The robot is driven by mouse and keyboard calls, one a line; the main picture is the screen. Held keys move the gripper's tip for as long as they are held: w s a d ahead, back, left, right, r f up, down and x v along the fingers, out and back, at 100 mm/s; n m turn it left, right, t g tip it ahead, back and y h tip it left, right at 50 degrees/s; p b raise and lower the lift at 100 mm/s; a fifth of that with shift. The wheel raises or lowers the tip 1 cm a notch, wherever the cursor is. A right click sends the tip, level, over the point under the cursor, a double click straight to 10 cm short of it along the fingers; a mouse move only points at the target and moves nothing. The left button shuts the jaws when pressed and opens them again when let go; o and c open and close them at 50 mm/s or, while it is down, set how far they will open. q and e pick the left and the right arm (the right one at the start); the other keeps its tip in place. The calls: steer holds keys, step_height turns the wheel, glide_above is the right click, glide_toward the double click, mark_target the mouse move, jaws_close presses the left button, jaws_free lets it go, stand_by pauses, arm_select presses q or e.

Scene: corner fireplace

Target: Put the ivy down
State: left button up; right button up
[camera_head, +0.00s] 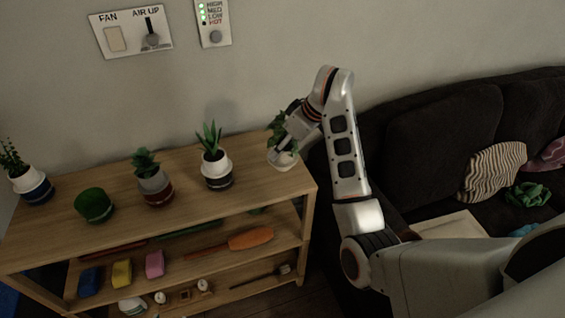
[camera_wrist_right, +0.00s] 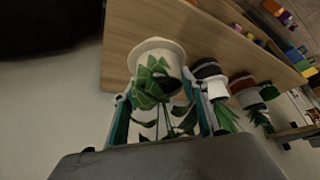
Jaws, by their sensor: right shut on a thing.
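The ivy (camera_head: 277,125) is a leafy green plant in a white pot (camera_head: 283,160). It is at the right end of the wooden shelf's top (camera_head: 250,190), near the wall. My right gripper (camera_head: 288,144) is shut on it and partly hides it. In the right wrist view the ivy's leaves (camera_wrist_right: 152,84) and white pot (camera_wrist_right: 157,48) are between the fingers of my right gripper (camera_wrist_right: 163,106). I cannot tell whether the pot touches the top. My left gripper is not in view.
A striped white pot with a spiky plant (camera_head: 216,172) stands left of the ivy. Further left are a red-banded pot (camera_head: 155,187), a green pot (camera_head: 94,205) and a blue-banded pot (camera_head: 33,187). A dark sofa (camera_head: 430,130) is at the right.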

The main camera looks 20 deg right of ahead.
mark_target(283, 161)
step_height(283, 161, down, 5)
steer(key=shift+r, duration=0.15)
steer(key=shift+f, duration=0.4)
steer(key=shift+f+b, duration=0.2)
steer(key=shift+b, duration=0.15)
steer(key=o, duration=1.3)
steer(key=shift+c, duration=0.2)
